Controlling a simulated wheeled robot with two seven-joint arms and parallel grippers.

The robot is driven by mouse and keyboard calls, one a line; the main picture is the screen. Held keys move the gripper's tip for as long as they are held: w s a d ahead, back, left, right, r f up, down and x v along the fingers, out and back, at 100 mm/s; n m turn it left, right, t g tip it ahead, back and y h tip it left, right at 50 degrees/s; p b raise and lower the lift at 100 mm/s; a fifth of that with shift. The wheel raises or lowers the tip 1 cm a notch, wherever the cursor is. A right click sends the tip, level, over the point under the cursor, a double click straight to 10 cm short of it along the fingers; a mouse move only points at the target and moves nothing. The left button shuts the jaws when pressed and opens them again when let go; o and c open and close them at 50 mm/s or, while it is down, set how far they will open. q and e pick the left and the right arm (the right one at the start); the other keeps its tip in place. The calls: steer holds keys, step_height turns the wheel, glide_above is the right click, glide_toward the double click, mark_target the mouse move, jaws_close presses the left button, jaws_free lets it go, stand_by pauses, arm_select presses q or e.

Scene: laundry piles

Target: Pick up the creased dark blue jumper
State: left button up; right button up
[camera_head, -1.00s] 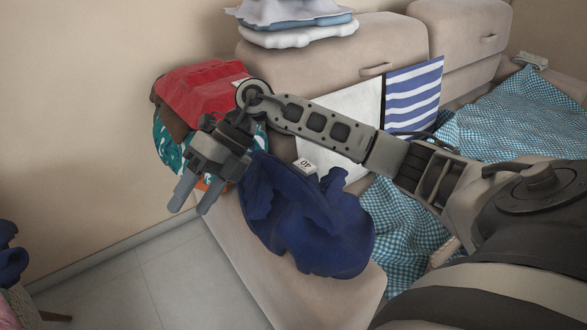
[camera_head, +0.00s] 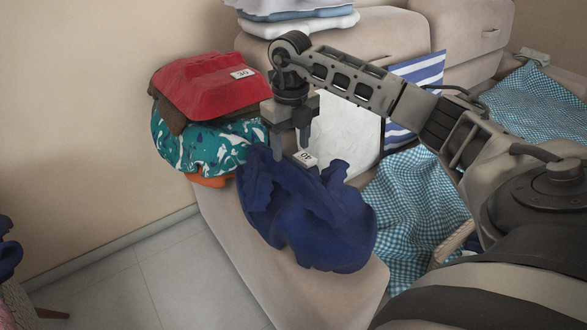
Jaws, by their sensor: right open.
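I cannot tell whether the fingertips touch the cloth. My left gripper is not in view.
A pile with a red garment (camera_head: 205,85) tagged 30 and a teal patterned cloth (camera_head: 195,145) stands left of the jumper. A blue checked cloth (camera_head: 415,200) lies to its right. Folded clothes (camera_head: 300,22) lie on the sofa back.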

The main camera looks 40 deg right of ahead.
mark_target(293, 167)
steer(key=shift+d+f, duration=0.15)
steer(key=shift+f, duration=1.35)
steer(key=shift+d+f, duration=0.15)
steer(key=shift+f, duration=1.3)
jaws_close()
